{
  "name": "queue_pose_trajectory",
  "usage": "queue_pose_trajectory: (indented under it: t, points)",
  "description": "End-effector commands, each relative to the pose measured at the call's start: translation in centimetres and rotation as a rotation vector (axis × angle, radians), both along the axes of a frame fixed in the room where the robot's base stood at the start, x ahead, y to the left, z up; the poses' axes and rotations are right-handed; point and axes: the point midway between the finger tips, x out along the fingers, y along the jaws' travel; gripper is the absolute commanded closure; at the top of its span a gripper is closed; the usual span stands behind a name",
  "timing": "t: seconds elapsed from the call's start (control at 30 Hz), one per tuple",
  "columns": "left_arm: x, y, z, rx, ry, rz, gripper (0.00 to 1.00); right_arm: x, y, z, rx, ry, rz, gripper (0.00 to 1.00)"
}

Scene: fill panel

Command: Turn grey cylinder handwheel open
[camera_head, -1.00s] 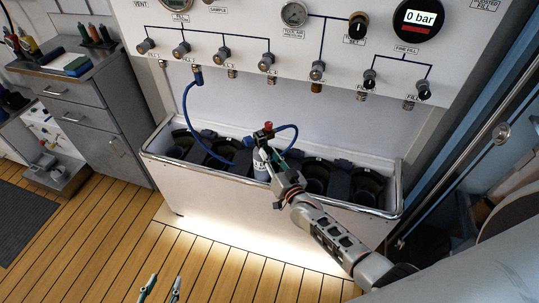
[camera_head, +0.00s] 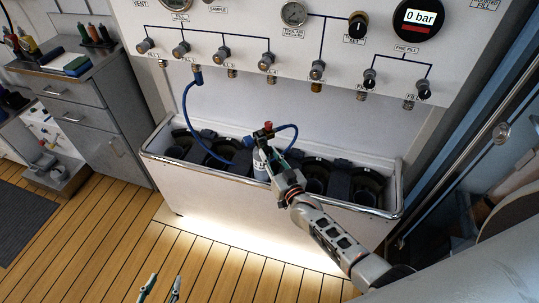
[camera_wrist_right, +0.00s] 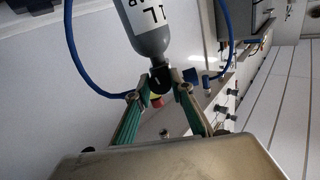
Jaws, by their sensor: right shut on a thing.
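The grey cylinder (camera_head: 261,174) stands upright in the trough, with its valve and a red knob (camera_head: 268,126) on top. In the right wrist view the cylinder (camera_wrist_right: 150,30) shows white and grey with black lettering. My right gripper (camera_head: 266,155) is at the cylinder's neck. In the right wrist view its green fingers (camera_wrist_right: 162,90) are closed on the dark handwheel (camera_wrist_right: 161,78) at the valve. The fingertips partly hide the handwheel. My left gripper (camera_head: 163,279) is low in the head view, empty, fingers apart, far from the cylinder.
A blue hose (camera_head: 187,105) runs from the fill panel (camera_head: 225,20) to the valve and loops close to my right gripper. The metal trough (camera_head: 200,180) has black holders on both sides of the cylinder. The wooden floor (camera_head: 90,235) in front is clear.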

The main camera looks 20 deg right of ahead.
Motion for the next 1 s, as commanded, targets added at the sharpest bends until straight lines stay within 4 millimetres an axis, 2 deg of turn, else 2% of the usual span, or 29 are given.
queue_pose_trajectory:
  t: [0.03,0.1,0.43,0.57,0.67,1.0]
  points:
    - [0.0,0.0,0.0,0.000,0.000,0.000,0.61,0.0,0.0,-0.1,0.000,0.001,-0.001,0.73]
    - [0.0,0.0,0.0,0.000,0.000,0.000,0.61,0.0,0.0,-0.1,0.001,0.001,-0.001,0.61]
    - [-0.2,0.1,-0.2,0.004,0.004,-0.001,0.61,-0.1,-0.1,0.0,0.001,0.000,0.000,0.61]
    - [-0.1,0.1,-0.2,0.004,0.003,-0.001,0.61,-0.9,-0.2,-0.1,0.001,0.001,-0.001,0.61]
    - [-0.1,0.1,-0.1,0.003,0.002,-0.001,0.61,-2.3,-0.4,-0.1,0.001,0.002,0.000,0.61]
    - [0.0,0.0,-0.1,0.001,0.002,0.000,0.61,-8.9,-1.4,-0.2,0.001,0.002,-0.001,0.61]
